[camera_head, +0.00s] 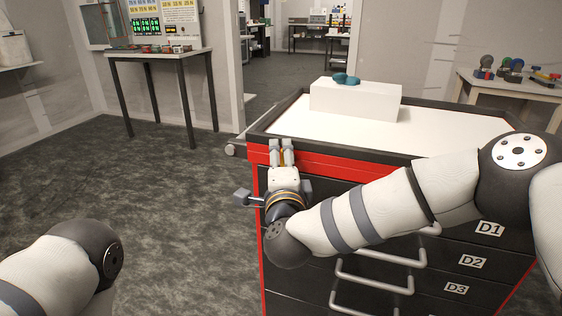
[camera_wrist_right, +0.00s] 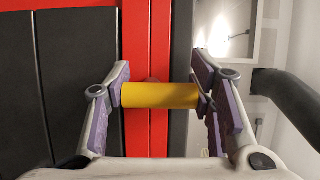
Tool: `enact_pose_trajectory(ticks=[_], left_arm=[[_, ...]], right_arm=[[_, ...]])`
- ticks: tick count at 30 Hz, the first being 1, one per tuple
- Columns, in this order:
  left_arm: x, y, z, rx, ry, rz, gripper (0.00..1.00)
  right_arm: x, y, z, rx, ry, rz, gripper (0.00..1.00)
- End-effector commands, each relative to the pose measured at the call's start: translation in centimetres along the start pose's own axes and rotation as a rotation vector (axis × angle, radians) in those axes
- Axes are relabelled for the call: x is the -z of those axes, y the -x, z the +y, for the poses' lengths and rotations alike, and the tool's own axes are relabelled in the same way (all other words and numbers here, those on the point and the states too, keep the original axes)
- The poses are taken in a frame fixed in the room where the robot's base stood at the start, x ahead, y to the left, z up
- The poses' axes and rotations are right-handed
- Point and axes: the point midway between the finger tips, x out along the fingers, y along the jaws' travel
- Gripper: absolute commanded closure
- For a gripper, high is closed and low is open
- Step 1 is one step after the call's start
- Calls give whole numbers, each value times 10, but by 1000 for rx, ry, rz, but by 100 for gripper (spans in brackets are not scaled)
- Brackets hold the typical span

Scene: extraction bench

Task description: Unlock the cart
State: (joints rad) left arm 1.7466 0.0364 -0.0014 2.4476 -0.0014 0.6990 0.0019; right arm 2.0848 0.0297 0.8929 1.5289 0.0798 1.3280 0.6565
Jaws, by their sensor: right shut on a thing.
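The cart (camera_head: 385,168) is red and black, with a white top and drawers labelled D1, D2 and D3, in front of me in the head view. A yellow cylindrical handle (camera_wrist_right: 160,95) sits against the red strip of the cart in the right wrist view. My right gripper (camera_head: 283,146) is at the cart's near left corner, shut on this yellow handle, with one pad at each end. In the head view the gripper mostly hides the handle. My left arm shows at the bottom left, but its gripper is out of view.
A white block (camera_head: 355,103) with a teal object (camera_head: 345,79) on it stands on the cart top. A table (camera_head: 160,53) with panels is at the back left, another table (camera_head: 510,86) with coloured items at the right. The floor left of the cart is clear.

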Motion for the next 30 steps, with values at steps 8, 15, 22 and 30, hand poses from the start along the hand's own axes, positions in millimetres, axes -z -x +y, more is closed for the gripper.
enact_pose_trajectory(ticks=[8, 15, 22, 30], left_arm=[[0, 0, 0, 0, 0, 0, 65], [0, 0, 0, 0, 0, 0, 65], [0, 0, 0, 0, 0, 0, 65], [0, 0, 0, 0, 0, 0, 65]], right_arm=[[0, 0, 0, 0, 1, -1, 30], [0, 2, 0, 0, 0, -1, 30], [-1, 54, 0, -3, 0, -6, 30], [-1, 111, 0, -1, 1, -3, 30]])
